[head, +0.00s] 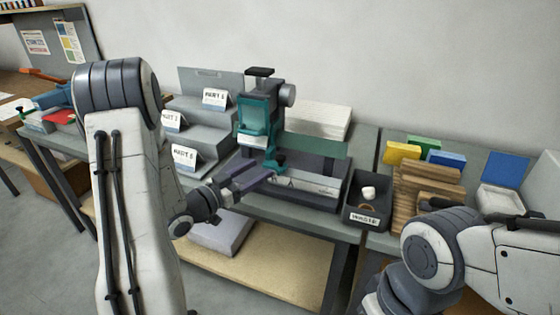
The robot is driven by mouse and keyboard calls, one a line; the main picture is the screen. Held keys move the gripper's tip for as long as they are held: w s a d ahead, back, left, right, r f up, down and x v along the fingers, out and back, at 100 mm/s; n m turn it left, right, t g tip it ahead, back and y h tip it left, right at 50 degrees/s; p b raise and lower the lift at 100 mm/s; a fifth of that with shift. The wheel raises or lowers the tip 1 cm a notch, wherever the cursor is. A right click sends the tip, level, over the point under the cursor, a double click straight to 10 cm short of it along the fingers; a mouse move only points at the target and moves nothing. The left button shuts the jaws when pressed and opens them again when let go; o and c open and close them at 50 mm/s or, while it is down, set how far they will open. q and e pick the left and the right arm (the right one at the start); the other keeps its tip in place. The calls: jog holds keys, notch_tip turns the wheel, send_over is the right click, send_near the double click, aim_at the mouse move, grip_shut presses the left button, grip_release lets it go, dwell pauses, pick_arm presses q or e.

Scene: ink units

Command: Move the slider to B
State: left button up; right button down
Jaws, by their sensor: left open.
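A teal pad-printing machine (258,118) with a black top knob stands on the bench in the head view. A small teal piece (278,160), which may be the slider's handle, sits at its front right, above a pale rail (305,183) on a dark base. My left gripper (262,174) reaches in from the left, open, with its fingertips close to this teal piece. I cannot tell whether they touch it. No letter B is readable, and the gripper hides part of the base. My right arm shows at the lower right, but its gripper is out of view.
A grey stepped rack (205,132) with labelled cards stands left of the machine. A dark waste bin (366,208) holding a white item stands to the right. Wooden boards (425,190) are stacked beyond it. A white paper stack (318,120) lies behind.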

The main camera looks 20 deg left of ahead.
aim_at(277, 159)
pick_arm(q)
jog(key=p+x, duration=0.1)
jog(key=x, duration=0.8)
jog(key=shift+w+d, duration=0.1)
grip_shut()
dwell(1.1)
